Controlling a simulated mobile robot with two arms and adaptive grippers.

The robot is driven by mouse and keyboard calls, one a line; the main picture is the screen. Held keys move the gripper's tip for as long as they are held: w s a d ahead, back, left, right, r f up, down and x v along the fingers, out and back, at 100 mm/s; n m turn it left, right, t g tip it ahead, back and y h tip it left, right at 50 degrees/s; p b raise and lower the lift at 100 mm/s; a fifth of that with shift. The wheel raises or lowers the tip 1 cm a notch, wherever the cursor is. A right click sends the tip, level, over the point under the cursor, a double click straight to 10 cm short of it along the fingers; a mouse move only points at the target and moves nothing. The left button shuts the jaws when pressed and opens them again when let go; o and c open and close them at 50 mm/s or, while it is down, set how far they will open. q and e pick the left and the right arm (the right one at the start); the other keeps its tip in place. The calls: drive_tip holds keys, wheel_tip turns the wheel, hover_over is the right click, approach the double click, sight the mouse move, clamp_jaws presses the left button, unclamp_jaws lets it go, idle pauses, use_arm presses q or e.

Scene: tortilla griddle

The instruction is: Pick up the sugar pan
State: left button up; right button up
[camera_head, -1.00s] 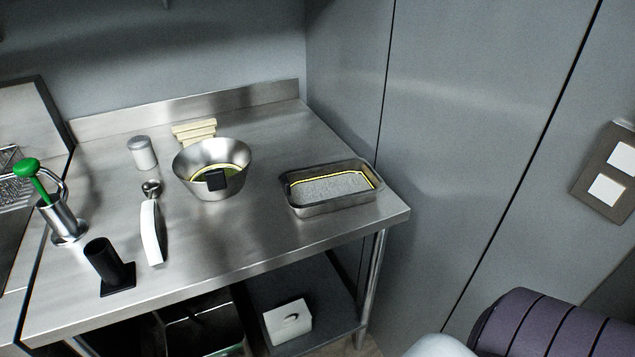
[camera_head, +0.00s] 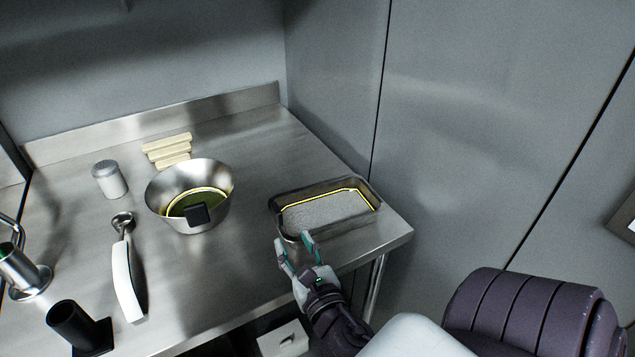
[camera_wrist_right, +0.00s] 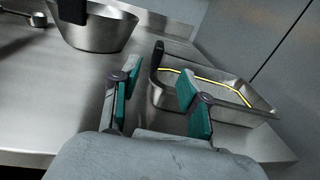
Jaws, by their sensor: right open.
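The sugar pan (camera_head: 345,226) is a rectangular metal pan filled with pale granular sugar, with a yellow line along its inside wall. It stands at the right end of the steel table and also shows in the right wrist view (camera_wrist_right: 240,120). My right gripper (camera_head: 293,242) is open and empty at the pan's near left corner. In the right wrist view, one finger of the gripper (camera_wrist_right: 158,82) is left of the pan and the other overlaps its near side. I cannot tell whether they touch. My left gripper is not in view.
The steel table (camera_head: 235,270) has a metal bowl (camera_head: 215,220) with a black clip, left of the pan. A white-handled scoop (camera_head: 126,280), a shaker (camera_head: 109,180), pale sticks (camera_head: 167,150) and a black holder (camera_head: 77,327) are farther left. A wall rises close behind the pan.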

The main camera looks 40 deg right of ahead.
sight(279, 216)
drive_tip(key=x, duration=0.3)
drive_tip(key=p+x, duration=0.1)
drive_tip(key=x, duration=0.1)
drive_tip(key=shift+w+r, duration=0.15)
drive_tip(key=shift+r, duration=0.1)
drive_tip(key=shift+w+d+f, duration=0.1)
drive_tip(key=shift+w, duration=0.15)
drive_tip(key=p+x, duration=0.1)
drive_tip(key=x, duration=0.4)
drive_tip(key=shift+w, duration=0.1)
drive_tip(key=shift+c, duration=0.9)
clamp_jaws()
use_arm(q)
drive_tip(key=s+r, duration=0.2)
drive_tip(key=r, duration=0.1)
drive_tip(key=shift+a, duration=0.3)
